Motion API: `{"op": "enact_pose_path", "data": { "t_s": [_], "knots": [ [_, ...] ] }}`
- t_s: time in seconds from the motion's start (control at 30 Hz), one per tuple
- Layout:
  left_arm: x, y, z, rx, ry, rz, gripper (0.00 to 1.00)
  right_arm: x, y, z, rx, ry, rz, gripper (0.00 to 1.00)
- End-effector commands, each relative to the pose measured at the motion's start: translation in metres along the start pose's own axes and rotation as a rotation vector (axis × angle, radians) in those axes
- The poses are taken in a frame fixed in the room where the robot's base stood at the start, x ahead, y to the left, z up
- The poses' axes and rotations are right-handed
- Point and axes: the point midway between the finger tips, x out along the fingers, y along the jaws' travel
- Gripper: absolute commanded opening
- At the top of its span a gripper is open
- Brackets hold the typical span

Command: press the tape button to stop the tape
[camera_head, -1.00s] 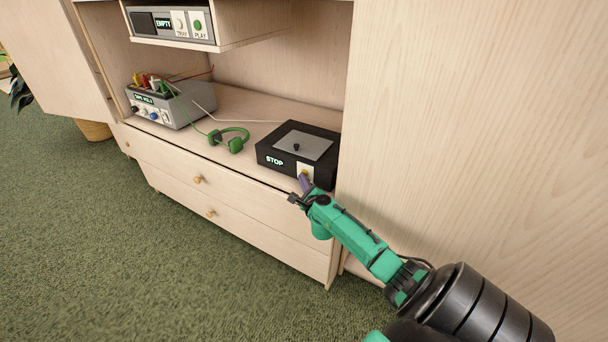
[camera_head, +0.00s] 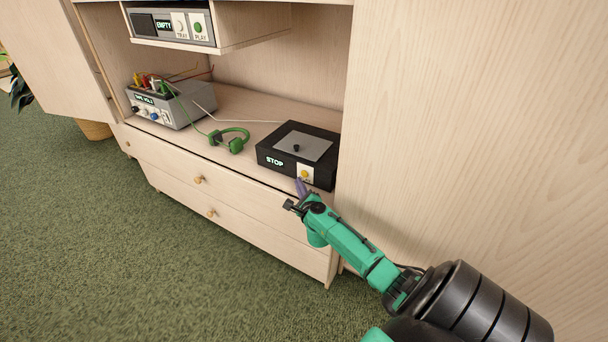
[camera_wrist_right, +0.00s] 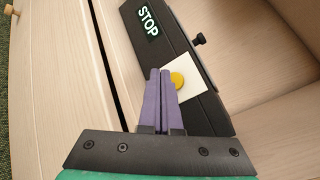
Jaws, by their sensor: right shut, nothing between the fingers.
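The tape player is a black box (camera_head: 323,180) with a grey top plate, on the right end of the cabinet shelf. Its front display reads STOP (camera_head: 274,161). The tape button is yellow on a white square plate (camera_head: 305,174); it also shows in the right wrist view (camera_wrist_right: 177,80). My right gripper (camera_head: 301,187) is just in front of and below the button, fingers shut and empty. In the right wrist view its purple fingertips (camera_wrist_right: 160,73) lie beside the button, apparently short of it. My left gripper is not in view.
A grey box with knobs and coloured plugs (camera_head: 175,106) stands further left. Above is a unit reading EMPTY with a green PLAY button (camera_head: 198,27). Drawers (camera_head: 200,180) are below; a wood panel (camera_head: 470,120) is at right.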

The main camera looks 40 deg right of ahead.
Motion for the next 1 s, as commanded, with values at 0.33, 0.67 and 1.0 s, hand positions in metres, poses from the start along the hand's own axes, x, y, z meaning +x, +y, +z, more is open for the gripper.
{"op": "enact_pose_path", "data": {
  "t_s": [0.33,0.67,1.0],
  "knots": [
    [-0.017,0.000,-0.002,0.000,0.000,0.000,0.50,-0.025,0.017,0.020,0.003,0.000,0.002,0.00],
    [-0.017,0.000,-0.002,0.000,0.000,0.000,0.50,-0.029,0.021,0.022,0.002,0.000,0.000,0.00],
    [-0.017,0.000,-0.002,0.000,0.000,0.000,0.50,-0.029,0.021,0.022,0.002,0.000,0.000,0.00]
  ]
}}
